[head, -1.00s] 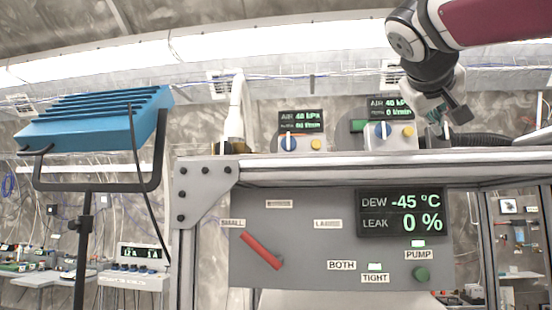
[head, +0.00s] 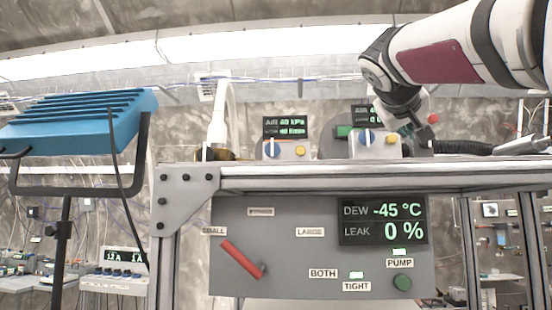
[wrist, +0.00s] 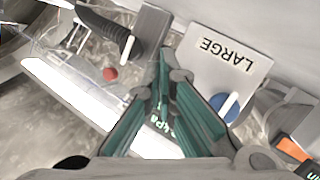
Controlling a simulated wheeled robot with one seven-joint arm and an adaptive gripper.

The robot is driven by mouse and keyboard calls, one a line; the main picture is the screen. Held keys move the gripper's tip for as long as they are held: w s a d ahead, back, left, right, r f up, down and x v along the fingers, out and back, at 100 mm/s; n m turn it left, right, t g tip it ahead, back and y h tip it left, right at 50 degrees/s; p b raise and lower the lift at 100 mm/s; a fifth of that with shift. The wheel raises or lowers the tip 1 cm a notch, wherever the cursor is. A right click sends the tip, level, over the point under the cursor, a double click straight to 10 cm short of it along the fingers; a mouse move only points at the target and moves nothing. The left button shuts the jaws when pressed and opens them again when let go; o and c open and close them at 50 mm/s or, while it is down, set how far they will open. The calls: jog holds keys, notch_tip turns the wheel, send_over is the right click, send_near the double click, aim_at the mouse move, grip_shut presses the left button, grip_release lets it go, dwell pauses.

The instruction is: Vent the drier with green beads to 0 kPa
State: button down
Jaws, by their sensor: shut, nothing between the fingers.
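The drier with a green window (head: 343,131) stands on the bench at the right, behind a white box with a blue knob (head: 366,138) and a yellow button (head: 391,140). Its display (head: 361,115) is partly covered by my arm. In the wrist view, a box marked LARGE (wrist: 222,62) carries a blue knob (wrist: 225,107), just right of my gripper (wrist: 167,75). My gripper is shut and empty, its fingertips near the box's left edge; contact cannot be told. In the head view my gripper is mostly hidden by my arm.
A second box (head: 286,149) stands left, its display (head: 285,127) reading AIR 40 kPa. The front panel (head: 280,270) has a red lever (head: 242,258) and shows DEW -45 °C, LEAK 0 %. A dark hose (head: 462,147) lies right; a blue lamp (head: 75,120) stands left.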

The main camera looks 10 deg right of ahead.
aim_at(400, 148)
jog(key=shift+w+d+p, duration=0.15)
jog(key=shift+w+d, duration=0.05)
jog(key=shift+w, duration=0.5)
jog(key=shift+w+d+p, duration=0.1)
jog(key=shift+w+d, duration=0.15)
jog(key=shift+w, duration=0.4)
jog(key=shift+w+d+p, duration=0.15)
jog(key=shift+w+d, duration=0.05)
jog(key=shift+w, duration=0.5)
jog(key=shift+w, duration=0.1)
jog(key=shift+w+d, duration=0.1)
jog(key=shift+w, duration=0.2)
jog(key=shift+w+d, duration=0.15)
jog(key=shift+w, duration=0.4)
dwell(2.2)
jog(key=shift+s, duration=0.1)
dwell(1.2)
jog(key=shift+s+a, duration=0.3)
jog(key=shift+s, duration=0.55)
jog(key=shift+s+b, duration=0.1)
jog(key=shift+b, duration=0.2)
jog(key=shift+s+a+b, duration=0.25)
jog(key=shift+s, duration=0.55)
jog(key=shift+s+a+b, duration=0.2)
jog(key=shift+s+b, duration=0.1)
jog(key=shift+s, duration=0.45)
jog(key=shift+s+a+b, duration=0.25)
jog(key=shift+s, duration=0.55)
